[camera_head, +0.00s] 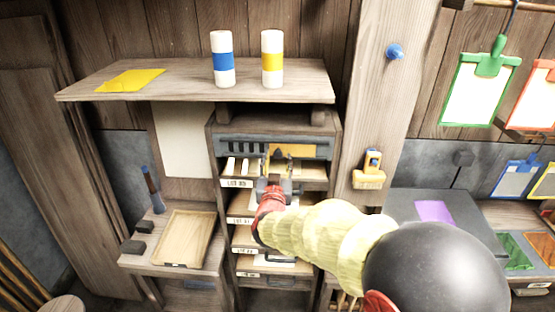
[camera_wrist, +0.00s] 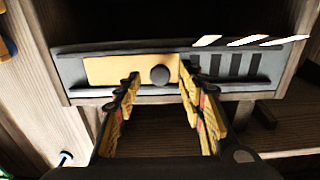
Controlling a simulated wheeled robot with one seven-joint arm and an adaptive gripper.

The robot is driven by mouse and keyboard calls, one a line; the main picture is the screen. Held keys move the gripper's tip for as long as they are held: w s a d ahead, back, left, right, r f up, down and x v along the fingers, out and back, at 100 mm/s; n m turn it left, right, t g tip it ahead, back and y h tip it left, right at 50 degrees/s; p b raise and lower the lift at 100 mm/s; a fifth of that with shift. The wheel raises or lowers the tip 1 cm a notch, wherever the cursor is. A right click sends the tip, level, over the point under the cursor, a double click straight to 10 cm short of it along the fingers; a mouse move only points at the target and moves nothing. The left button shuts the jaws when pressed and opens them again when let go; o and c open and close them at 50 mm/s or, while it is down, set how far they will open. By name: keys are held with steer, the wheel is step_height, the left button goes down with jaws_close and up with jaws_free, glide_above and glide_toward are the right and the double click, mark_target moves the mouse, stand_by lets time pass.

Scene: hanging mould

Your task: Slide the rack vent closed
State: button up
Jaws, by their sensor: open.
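The rack vent (camera_head: 235,147) is a grey strip across the top of the shelf rack, with several dark slots showing at its left in the head view. Its yellow slide panel (camera_head: 309,151) sits at the right end. The wrist view is turned round: the panel (camera_wrist: 112,70) is at left, the open slots (camera_wrist: 232,66) at right. A dark round knob (camera_wrist: 160,75) stands on the panel near the slots. My gripper (camera_wrist: 160,72) is open, one finger on each side of the knob, with visible gaps. In the head view my gripper (camera_head: 276,163) partly hides the panel.
Below the vent are labelled shelves (camera_head: 238,183) holding pale pieces. Above is a wooden shelf (camera_head: 190,80) with a blue-banded bottle (camera_head: 222,60) and a yellow-banded bottle (camera_head: 272,58). A post at right carries a blue peg (camera_head: 394,51) and a hanging yellow brush (camera_head: 369,172).

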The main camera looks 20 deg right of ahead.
steer(key=shift+w+d, duration=0.1)
steer(key=shift+w, duration=0.35)
steer(key=shift+c, duration=0.2)
jaws_close()
stand_by(0.5)
